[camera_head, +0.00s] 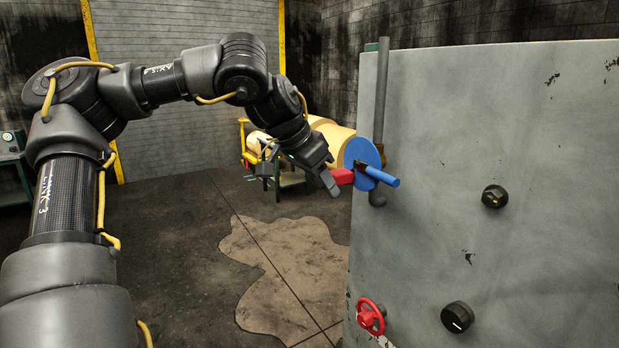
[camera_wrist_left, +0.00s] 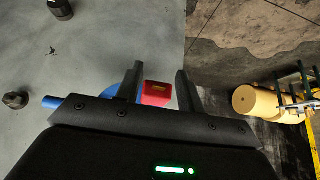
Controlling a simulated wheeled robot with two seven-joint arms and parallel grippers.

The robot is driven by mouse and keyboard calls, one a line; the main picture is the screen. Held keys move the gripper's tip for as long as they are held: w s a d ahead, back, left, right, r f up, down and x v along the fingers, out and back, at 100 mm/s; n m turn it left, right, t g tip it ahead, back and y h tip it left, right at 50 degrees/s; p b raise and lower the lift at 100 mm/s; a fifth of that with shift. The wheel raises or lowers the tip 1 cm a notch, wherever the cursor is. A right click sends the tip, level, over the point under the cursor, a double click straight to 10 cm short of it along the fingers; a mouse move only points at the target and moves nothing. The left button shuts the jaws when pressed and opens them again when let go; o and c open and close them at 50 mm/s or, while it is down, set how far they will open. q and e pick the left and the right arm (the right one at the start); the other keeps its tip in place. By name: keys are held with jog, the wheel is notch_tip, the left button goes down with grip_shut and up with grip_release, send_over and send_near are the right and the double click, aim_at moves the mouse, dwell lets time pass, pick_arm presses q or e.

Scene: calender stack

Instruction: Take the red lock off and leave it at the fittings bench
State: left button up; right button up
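The red lock (camera_head: 342,176) is a small red block beside a blue disc (camera_head: 361,155) with a blue handle (camera_head: 382,177), on the side of the large grey panel. My left gripper (camera_head: 327,184) is at the lock. In the left wrist view, the red lock (camera_wrist_left: 157,93) shows between the two fingers of the left gripper (camera_wrist_left: 159,88). It is close to the left finger, with a gap to the right finger, so the gripper is open. Part of the blue disc (camera_wrist_left: 124,92) is hidden behind the left finger. My right gripper is in neither view.
A grey upright bar (camera_head: 381,90) stands by the disc. The grey panel (camera_head: 440,130) fills the right side, with black knobs (camera_head: 495,196) and a red handwheel (camera_head: 371,316). The floor (camera_head: 190,260) to the left is open.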

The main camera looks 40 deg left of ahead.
pick_arm(q)
jog(key=shift+w+d, duration=0.2)
jog(key=shift+w, duration=0.9)
jog(key=shift+w+d, duration=0.2)
jog(key=shift+w, duration=0.05)
jog(key=c, duration=0.7)
jog(key=shift+s+a, duration=0.1)
jog(key=shift+s, duration=0.05)
